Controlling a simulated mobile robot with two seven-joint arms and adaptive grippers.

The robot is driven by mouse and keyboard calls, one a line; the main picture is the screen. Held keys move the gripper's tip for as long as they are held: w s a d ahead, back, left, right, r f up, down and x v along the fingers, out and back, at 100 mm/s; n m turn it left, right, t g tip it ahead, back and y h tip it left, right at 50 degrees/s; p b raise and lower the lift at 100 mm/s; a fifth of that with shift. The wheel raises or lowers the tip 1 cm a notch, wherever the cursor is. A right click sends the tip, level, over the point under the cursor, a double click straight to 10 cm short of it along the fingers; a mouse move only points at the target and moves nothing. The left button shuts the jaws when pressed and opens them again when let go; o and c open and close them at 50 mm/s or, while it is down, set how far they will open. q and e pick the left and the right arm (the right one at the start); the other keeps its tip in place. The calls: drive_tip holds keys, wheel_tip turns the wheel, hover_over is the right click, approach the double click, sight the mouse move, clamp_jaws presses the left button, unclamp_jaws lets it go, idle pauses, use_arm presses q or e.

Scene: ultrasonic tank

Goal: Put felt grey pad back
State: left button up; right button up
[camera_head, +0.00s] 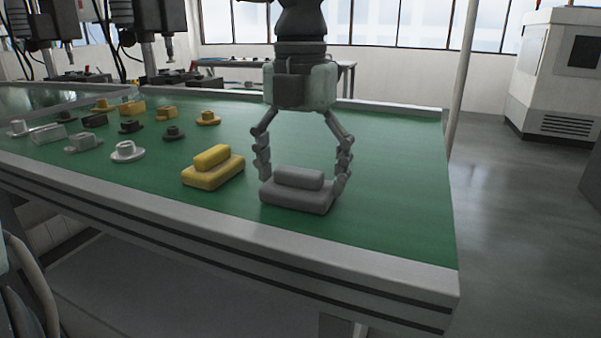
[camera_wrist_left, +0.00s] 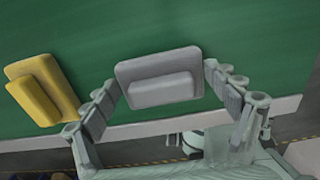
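The grey pad (camera_head: 297,198), a flat block with a raised grip bar on top, rests on the green table mat near the front edge. My left gripper (camera_head: 303,172) points down over it, one finger at each short end. In the left wrist view the pad (camera_wrist_left: 133,74) lies between the fingertips (camera_wrist_left: 161,77), which stand wide apart, close to its ends. A narrow gap seems to show there; firm contact is not visible. My right gripper is not in view.
A yellow pad (camera_head: 200,179) of the same shape lies just left of the grey one. Several small yellow, grey and black parts stand further left, beside a clear-walled tank (camera_head: 40,100). The green mat (camera_head: 400,170) is clear to the right.

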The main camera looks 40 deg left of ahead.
sight(301, 168)
use_arm(q)
drive_tip(key=shift+o, duration=0.9)
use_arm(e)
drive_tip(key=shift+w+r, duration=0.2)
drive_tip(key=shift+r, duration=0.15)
use_arm(q)
wheel_tip(301, 168, up, 12)
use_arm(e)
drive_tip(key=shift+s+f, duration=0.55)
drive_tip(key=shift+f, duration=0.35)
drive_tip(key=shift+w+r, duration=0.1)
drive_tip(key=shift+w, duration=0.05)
